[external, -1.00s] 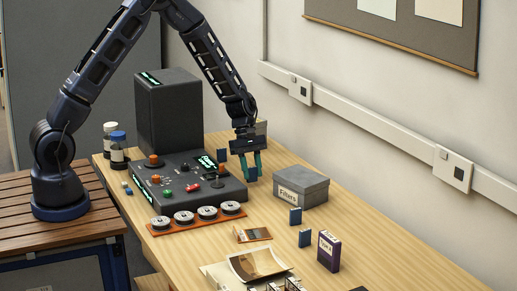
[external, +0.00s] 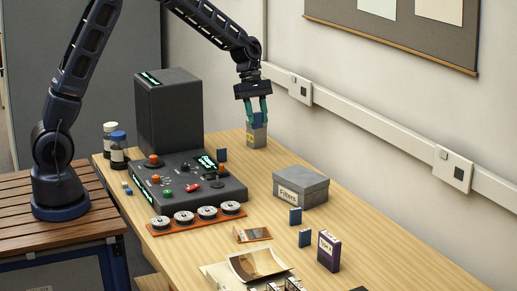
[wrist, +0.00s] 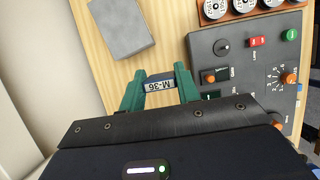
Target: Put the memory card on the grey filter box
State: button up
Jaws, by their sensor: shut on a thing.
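My gripper (external: 257,112) has teal fingers shut on a small blue memory card (external: 259,120), held in the air above the back of the table. In the wrist view the card (wrist: 158,86) sits between the fingertips, with a white label reading M-36. The grey filter box (external: 300,187), lidded and labelled Filters, stands on the table, to the right of and nearer than my gripper in the external view. The wrist view shows its plain grey top (wrist: 119,26), apart from the card. Nothing lies on the lid.
A grey block with a yellow label (external: 257,137) stands behind my gripper. Similar blue cards stand by the console (external: 222,155) and in front of the filter box (external: 295,216). The console (external: 190,182) and dark tower (external: 168,110) are left. A purple box (external: 328,251) stands front right.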

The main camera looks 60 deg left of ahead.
notch_tip(320, 180, up, 7)
send_over(304, 177)
jog(key=a, duration=0.2)
notch_tip(304, 177, down, 20)
jog(key=shift+d+r, duration=0.15)
jog(key=shift+r, duration=0.05)
jog(key=shift+f, duration=0.15)
jog(key=o, duration=1)
jog(key=shift+c, duration=0.2)
